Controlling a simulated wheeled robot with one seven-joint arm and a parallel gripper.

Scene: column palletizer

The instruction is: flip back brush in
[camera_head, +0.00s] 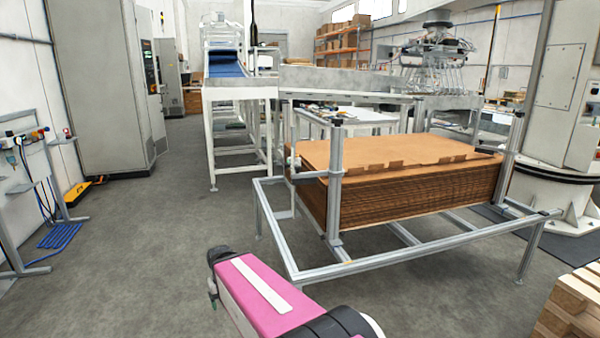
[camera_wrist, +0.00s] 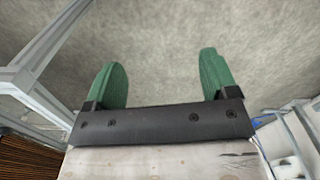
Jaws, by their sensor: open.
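My gripper (camera_wrist: 160,82) shows in the wrist view with its two green fingers spread apart. It is open, with nothing between the fingers, and grey floor lies beyond them. In the head view my pink and black arm reaches in at the bottom centre, and the fingers are not visible there. I cannot make out a brush for certain in either view. A stack of brown cardboard sheets (camera_head: 410,185) lies in a metal frame (camera_head: 400,262) to the right of my arm. Upright posts (camera_head: 336,180) stand at the stack's edge.
A conveyor with a blue belt (camera_head: 225,65) stands at the back. A tall grey cabinet (camera_head: 105,85) and a rack with blue cable (camera_head: 60,237) are at the left. A wooden pallet (camera_head: 572,305) is at the lower right. The floor (camera_head: 150,240) at left centre is clear.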

